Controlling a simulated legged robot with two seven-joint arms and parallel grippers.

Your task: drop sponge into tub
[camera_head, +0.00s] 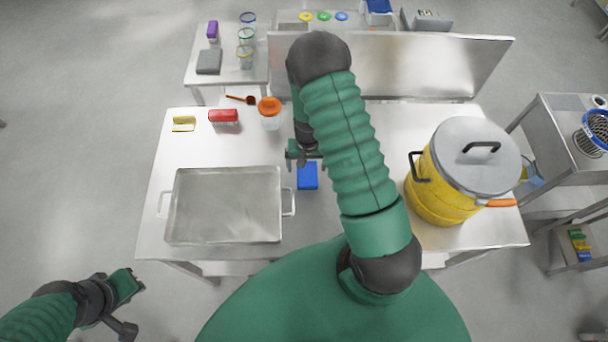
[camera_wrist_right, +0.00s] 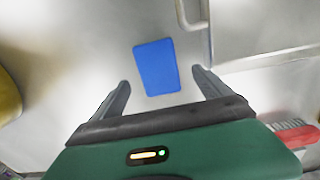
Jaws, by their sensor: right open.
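A blue block (camera_head: 308,177), which looks like the sponge, lies flat on the steel table just right of the tub. The tub (camera_head: 177,213) is a shallow, empty metal pan with side handles; part of it shows in the right wrist view (camera_wrist_right: 262,55). My right gripper (camera_head: 303,155) is open and empty over the table by the block. In the right wrist view the blue block (camera_wrist_right: 155,68) appears between its two spread fingers, not gripped. My left gripper (camera_head: 123,295) is off the table's front left corner; its jaws are unclear.
A yellow pot (camera_head: 440,190) with a grey lid stands on the right. A red brush (camera_head: 223,116), a yellow item (camera_head: 183,123) and an orange-topped container (camera_head: 270,112) stand at the back left. A steel panel (camera_head: 420,68) rises behind. My right arm hides the table's middle.

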